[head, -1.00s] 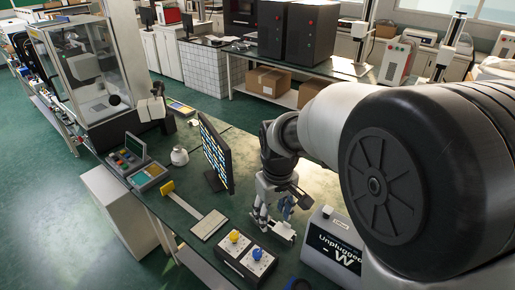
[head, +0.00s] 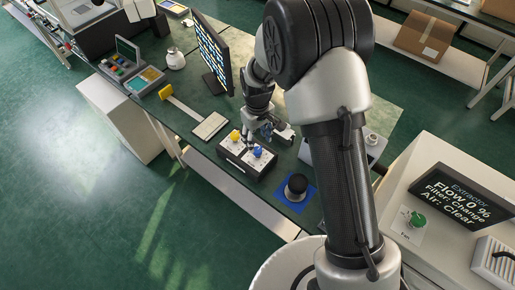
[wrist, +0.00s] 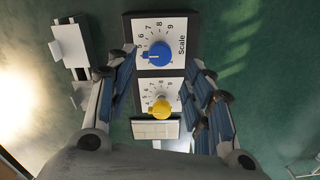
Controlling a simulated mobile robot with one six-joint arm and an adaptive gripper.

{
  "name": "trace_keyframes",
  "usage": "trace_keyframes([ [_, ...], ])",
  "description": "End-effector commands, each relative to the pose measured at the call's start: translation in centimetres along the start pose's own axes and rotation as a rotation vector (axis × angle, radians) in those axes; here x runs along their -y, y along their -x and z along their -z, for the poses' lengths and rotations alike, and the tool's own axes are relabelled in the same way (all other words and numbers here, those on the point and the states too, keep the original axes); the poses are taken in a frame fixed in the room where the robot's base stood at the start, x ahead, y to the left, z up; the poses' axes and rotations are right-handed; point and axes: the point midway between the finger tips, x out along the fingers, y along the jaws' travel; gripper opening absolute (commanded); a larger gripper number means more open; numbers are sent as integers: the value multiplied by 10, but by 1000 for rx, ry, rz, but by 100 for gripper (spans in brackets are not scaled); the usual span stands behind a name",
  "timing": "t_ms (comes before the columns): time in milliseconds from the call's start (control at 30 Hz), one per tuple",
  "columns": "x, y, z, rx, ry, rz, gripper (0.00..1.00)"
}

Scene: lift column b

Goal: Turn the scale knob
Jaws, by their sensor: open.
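In the head view the blue knob (head: 257,153) is on the right part of a black box (head: 238,164). A yellow knob (wrist: 162,108) is beside it on a second dial, also in the head view (head: 235,136). My gripper (wrist: 162,75) is open and empty, its fingers to either side of the dial box in the wrist view. In the head view my gripper (head: 264,134) is just behind the box. I see no contact with the knob.
An extractor display (head: 455,195) with a green knob (head: 417,220) stands far right.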

Motion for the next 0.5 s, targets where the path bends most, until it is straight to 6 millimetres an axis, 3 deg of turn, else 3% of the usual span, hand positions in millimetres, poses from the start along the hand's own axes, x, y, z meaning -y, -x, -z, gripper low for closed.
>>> trace_keyframes([
  [33,0,-14,-1,2,0,1,48],
  [200,0,-41,0,1,0,0,48],
  [500,0,-59,0,-1,0,0,48],
])
